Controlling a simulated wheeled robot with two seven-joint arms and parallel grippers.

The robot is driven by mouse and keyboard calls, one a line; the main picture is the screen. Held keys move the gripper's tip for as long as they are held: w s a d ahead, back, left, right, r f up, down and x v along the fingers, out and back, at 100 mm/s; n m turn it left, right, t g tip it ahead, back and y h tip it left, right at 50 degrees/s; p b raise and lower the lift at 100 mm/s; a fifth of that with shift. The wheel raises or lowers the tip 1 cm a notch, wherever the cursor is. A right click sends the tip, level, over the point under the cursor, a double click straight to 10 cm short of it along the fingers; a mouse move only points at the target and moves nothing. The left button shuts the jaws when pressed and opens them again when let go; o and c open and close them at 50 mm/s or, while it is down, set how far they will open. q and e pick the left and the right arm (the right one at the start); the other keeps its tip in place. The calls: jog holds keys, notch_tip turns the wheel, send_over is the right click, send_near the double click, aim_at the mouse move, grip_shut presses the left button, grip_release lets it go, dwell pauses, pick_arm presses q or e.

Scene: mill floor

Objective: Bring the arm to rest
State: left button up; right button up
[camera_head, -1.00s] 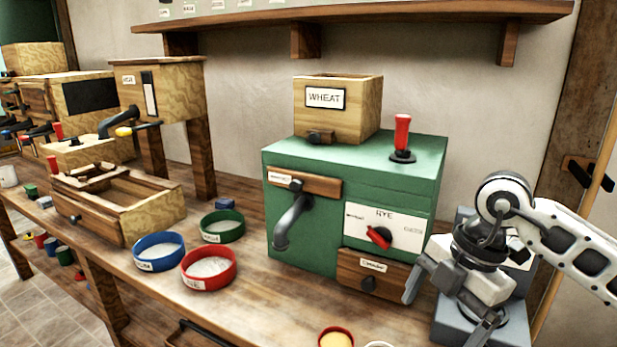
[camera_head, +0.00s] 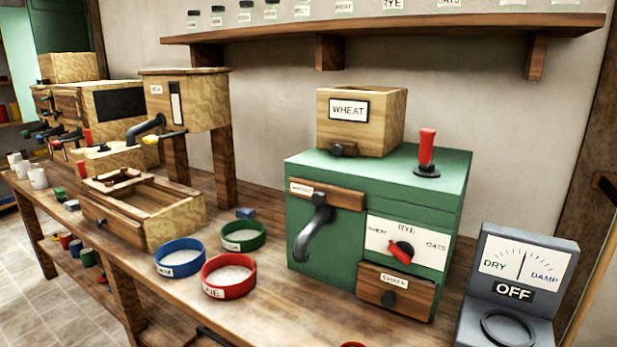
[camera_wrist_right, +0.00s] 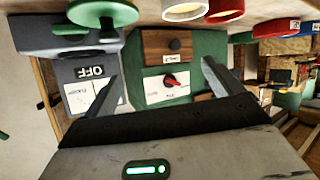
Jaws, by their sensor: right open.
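My right gripper (camera_wrist_right: 158,88) shows in the right wrist view, its two dark fingers spread wide with nothing between them. Past the fingers, apart from them, is the green mill (camera_wrist_right: 205,48) with its red selector knob (camera_wrist_right: 170,81). The arm is out of the head view. There the green mill (camera_head: 330,240) stands on the bench with a wooden WHEAT hopper (camera_head: 362,135) on top, and its red selector knob (camera_head: 400,252) tilts toward WHEAT. My left gripper is in neither view.
A grey meter (camera_head: 478,312) reading OFF stands right of the mill; its needle is near the middle. Red (camera_head: 240,286), blue (camera_head: 181,269) and green (camera_head: 243,247) rimmed sieves sit on the bench left of the mill. A wooden shelf (camera_head: 430,30) with jars runs above.

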jog(key=s+f+n+g, duration=0.1)
jog(key=s+f+g, duration=0.9)
jog(key=s, duration=0.7)
jog(key=w+a+f+t+y, duration=0.3)
jog(key=w+a+f+t, duration=0.3)
jog(key=t, duration=0.1)
jog(key=shift+w+f+n+y, duration=0.2)
jog(key=shift+f+n+y, duration=0.1)
jog(key=shift+n+y, duration=0.1)
